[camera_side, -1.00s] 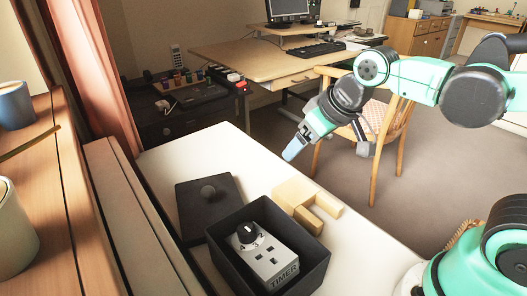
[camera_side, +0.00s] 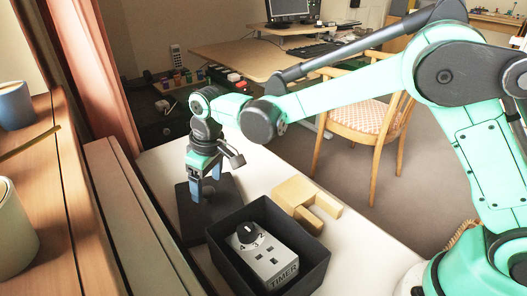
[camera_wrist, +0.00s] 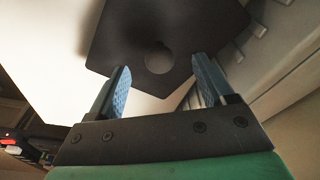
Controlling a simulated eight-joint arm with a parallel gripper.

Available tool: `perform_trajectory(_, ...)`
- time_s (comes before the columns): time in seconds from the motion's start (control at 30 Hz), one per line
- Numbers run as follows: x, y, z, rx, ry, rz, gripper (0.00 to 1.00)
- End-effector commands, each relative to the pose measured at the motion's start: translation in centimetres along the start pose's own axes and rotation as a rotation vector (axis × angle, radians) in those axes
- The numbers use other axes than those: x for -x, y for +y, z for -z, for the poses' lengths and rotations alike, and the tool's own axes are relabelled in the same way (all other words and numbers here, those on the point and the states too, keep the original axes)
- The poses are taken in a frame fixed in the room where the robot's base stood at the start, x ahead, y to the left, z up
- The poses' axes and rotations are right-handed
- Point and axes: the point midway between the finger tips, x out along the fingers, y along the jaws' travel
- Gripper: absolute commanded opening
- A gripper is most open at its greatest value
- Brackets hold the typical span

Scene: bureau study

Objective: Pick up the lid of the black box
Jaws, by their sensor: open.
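The black lid (camera_side: 226,216) lies flat on the white table, against the far left side of the open black box (camera_side: 317,260). A grey timer (camera_side: 268,262) with a black dial sits inside the box. My gripper (camera_side: 206,190) points down over the lid. In the wrist view the lid (camera_wrist: 196,22) lies beyond the fingers, and its round knob (camera_wrist: 159,58) shows between the two blue fingertips of my gripper (camera_wrist: 162,72). The fingers are apart with a gap around the knob. In the side view the knob is hidden behind the gripper.
A pale wooden block piece (camera_side: 304,203) stands on the white table (camera_side: 365,235) just right of the box. A ledge (camera_side: 130,220) runs along the left. A wooden chair (camera_side: 368,120) and a desk are beyond the table.

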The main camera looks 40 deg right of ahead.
Motion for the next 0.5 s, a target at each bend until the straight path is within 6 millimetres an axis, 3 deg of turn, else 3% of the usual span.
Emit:
perform_trajectory(0.2, -2.4, 0.0, 0.0, -0.001, 0.001, 0.000, 0.75)
perform_trajectory(0.5, -2.8, 0.0, 0.0, -0.001, 0.002, 0.000, 0.75)
